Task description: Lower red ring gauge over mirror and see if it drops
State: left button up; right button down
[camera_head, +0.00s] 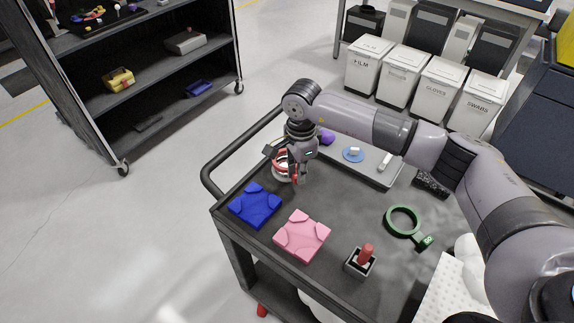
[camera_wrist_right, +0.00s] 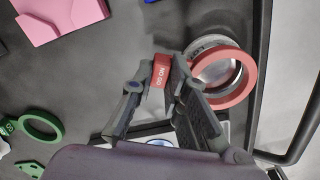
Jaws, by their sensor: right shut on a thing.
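My right gripper (camera_head: 298,177) is shut on the handle tab of the red ring gauge (camera_head: 275,163), at the far left part of the cart top. In the right wrist view my right gripper (camera_wrist_right: 163,84) pinches the red tab, which reads "NO GO", and the red ring gauge (camera_wrist_right: 253,75) extends to the right. The silvery round mirror piece (camera_wrist_right: 215,43) shows through and beside the ring, with the ring offset to its lower right in the picture. I cannot tell whether the ring touches or surrounds it. My left gripper is not in view.
A blue block (camera_head: 255,205), a pink block (camera_head: 301,236), a small holder with a red-handled piece (camera_head: 366,254) and a green ring gauge (camera_head: 388,217) lie on the dark cart. A grey tray (camera_head: 373,173) sits behind the gripper. The cart's rail (camera_head: 207,172) bounds the left.

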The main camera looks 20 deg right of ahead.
jog(key=shift+r+p, duration=0.8)
jog(key=shift+r, duration=1.1)
